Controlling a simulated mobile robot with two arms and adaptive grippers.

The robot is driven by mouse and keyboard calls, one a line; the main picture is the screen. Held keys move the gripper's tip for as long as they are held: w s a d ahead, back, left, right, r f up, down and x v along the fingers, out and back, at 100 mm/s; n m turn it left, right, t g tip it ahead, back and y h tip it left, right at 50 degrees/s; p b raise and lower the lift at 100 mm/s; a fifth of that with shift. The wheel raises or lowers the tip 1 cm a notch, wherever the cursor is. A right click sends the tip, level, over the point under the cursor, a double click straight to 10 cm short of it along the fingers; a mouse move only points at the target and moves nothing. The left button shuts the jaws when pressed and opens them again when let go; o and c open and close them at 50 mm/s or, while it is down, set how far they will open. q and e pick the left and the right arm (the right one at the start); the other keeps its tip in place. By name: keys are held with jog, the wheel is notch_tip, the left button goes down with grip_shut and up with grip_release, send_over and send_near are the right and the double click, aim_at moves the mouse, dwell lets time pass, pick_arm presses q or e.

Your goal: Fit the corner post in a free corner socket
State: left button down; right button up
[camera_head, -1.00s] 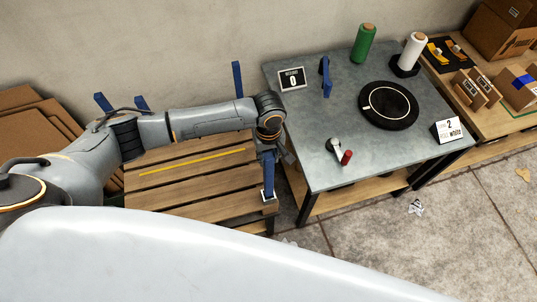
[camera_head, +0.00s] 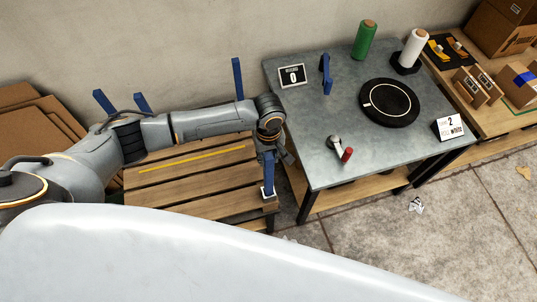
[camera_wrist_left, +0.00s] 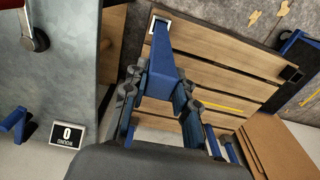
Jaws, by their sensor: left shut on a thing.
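My left gripper (camera_head: 270,150) is shut on a blue corner post (camera_head: 268,174) at the near right corner of the wooden pallet (camera_head: 190,186). The post stands about upright. Its lower end is at the white-rimmed corner socket (camera_head: 269,193). In the left wrist view the post (camera_wrist_left: 161,68) runs from between the fingers (camera_wrist_left: 155,92) to the white-rimmed socket (camera_wrist_left: 150,24). I cannot tell how deep it sits. My right gripper is not in view.
A blue post (camera_head: 238,78) stands at the pallet's back right; two more blue posts (camera_head: 141,102) show at the left. The grey table (camera_head: 340,115), close on the right, holds a black turntable (camera_head: 389,104), a red-handled tool (camera_head: 341,149) and another blue piece (camera_head: 326,76).

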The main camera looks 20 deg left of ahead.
pick_arm(q)
jog(key=shift+f+b, duration=0.65)
jog(key=shift+f, duration=1.35)
jog(key=c, duration=1)
grip_release()
jog(key=shift+r, duration=0.1)
notch_tip(320, 180, up, 12)
jog(key=shift+f, duration=0.1)
